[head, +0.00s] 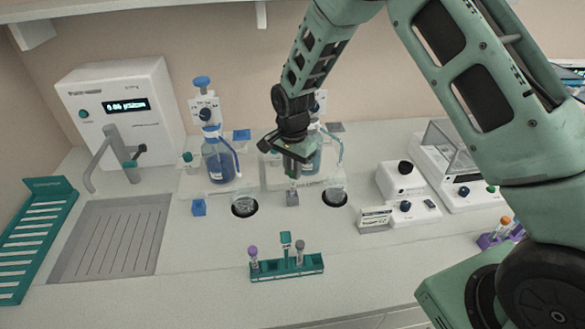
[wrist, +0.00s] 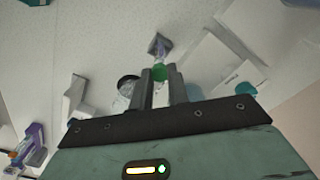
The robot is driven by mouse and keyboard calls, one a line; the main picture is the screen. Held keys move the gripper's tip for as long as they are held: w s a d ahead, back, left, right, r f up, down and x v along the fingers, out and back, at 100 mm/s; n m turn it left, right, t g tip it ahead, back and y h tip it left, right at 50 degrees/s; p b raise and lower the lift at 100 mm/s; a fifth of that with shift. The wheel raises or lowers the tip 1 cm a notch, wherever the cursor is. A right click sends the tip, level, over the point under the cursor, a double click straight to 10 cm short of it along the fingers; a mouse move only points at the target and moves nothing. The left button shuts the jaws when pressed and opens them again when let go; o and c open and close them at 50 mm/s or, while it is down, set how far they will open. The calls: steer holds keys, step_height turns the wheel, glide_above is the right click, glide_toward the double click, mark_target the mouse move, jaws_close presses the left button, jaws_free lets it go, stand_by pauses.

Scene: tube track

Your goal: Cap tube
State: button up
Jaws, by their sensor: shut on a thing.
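My gripper (head: 292,172) hangs above the counter in front of the two bottle dispensers. In the wrist view its fingers (wrist: 159,75) are closed on a small green cap (wrist: 160,73). I cannot tell whether a tube is attached to the cap. A small grey block (head: 292,198) stands on the counter just below the gripper in the head view. A teal rack (head: 288,268) lies nearer the front. It holds a purple-capped tube (head: 253,256) at its left and a grey-capped tube (head: 300,253) at its right, with a teal upright piece (head: 286,241) between them.
Two dark round openings (head: 244,207) flank the grey block. A blue block (head: 198,207) sits left of them. The bottle dispenser (head: 217,150) stands behind. A sink (head: 110,237) and teal drying rack (head: 38,232) are left; small instruments (head: 402,181) are right. The front counter is mostly clear.

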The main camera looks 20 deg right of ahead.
steer(key=shift+f, duration=0.3)
stand_by(0.5)
steer(key=o, duration=0.8)
steer(key=shift+r, duration=0.1)
step_height(320, 180, up, 17)
steer(key=b, duration=0.5)
steer(key=shift+r, duration=0.15)
stand_by(0.4)
